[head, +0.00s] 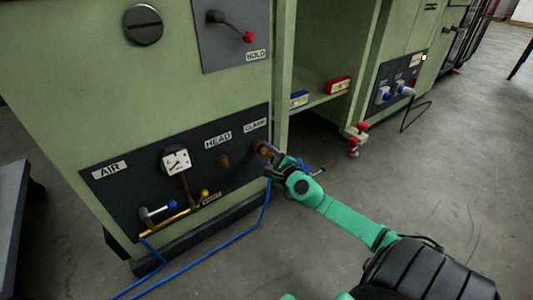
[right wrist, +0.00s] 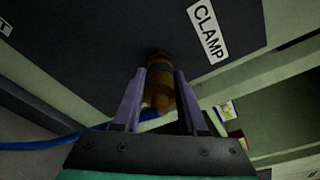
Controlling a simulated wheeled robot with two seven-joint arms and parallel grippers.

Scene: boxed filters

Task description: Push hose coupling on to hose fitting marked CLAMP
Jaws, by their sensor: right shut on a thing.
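The brass hose coupling (right wrist: 158,98) is between the two fingers of my right gripper (right wrist: 160,82), which is shut on it. The fitting marked CLAMP is on the dark panel below the CLAMP label (head: 255,125), which also shows in the right wrist view (right wrist: 208,30). The coupling is in line with the fitting, its far end close against it. I cannot tell where one ends and the other begins, or how far they overlap. In the head view my right gripper (head: 268,153) is at this fitting. A blue hose (head: 266,204) hangs below it. My left gripper is not in view.
Small boxes (head: 337,85) stand on a shelf at right. Red-handled valves (head: 357,138) stick out nearby.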

